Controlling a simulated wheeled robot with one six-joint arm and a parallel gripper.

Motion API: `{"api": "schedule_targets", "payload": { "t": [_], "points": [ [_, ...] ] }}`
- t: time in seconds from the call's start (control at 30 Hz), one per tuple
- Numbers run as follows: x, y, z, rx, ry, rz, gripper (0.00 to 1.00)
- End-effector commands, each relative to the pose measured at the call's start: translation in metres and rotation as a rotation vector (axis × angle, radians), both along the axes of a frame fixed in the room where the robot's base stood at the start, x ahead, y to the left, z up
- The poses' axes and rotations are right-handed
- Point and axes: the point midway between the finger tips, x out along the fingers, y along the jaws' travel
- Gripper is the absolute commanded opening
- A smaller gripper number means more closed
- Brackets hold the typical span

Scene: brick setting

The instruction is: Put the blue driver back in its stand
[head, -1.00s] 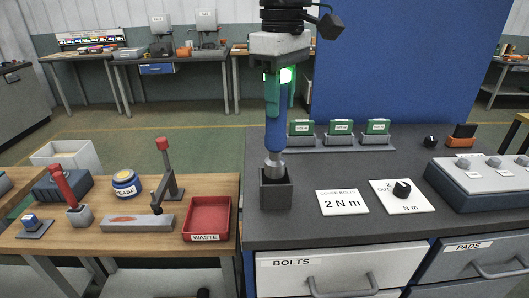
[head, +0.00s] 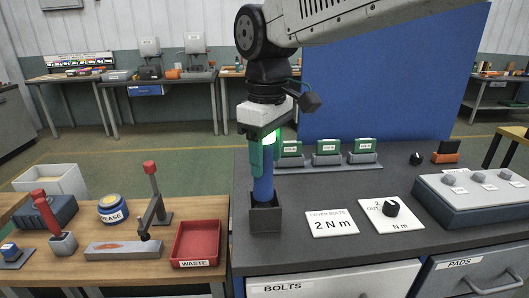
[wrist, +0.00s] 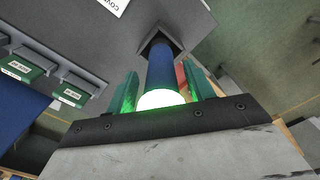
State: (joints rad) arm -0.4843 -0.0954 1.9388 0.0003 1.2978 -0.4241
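The blue driver (head: 263,188) stands upright in its dark square stand (head: 265,220) at the left front of the grey bench. Its grey lower end is hidden inside the stand. My gripper (head: 263,168) is above the stand, with its green fingers around the driver's upper part. In the wrist view, the driver (wrist: 162,68) runs down into the stand (wrist: 176,44) between my fingers (wrist: 162,82). A gap shows on each side of it, so my gripper looks open. A green glow lights the driver's top end.
Cards (head: 331,222) and a black knob (head: 391,207) lie right of the stand. Green blocks in grey holders (head: 327,153) stand behind. A red waste tray (head: 196,239) is on the wooden table at left. A grey control box (head: 472,190) is at right.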

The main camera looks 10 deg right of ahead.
Motion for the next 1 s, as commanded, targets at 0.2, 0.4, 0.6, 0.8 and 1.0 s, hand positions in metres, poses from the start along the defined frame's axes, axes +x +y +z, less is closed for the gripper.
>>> {"api": "schedule_targets", "payload": {
  "t": [0.2,0.4,0.6,0.8,1.0],
  "points": [
    [0.000,0.000,0.000,0.000,0.000,0.000,0.56],
    [0.001,0.001,0.010,0.002,-0.003,0.001,0.56],
    [0.001,0.001,0.048,0.003,-0.005,0.001,0.56],
    [0.001,0.001,0.090,0.002,-0.004,0.001,0.56],
    [0.000,0.001,0.116,0.001,-0.002,0.001,0.56]
  ]
}}
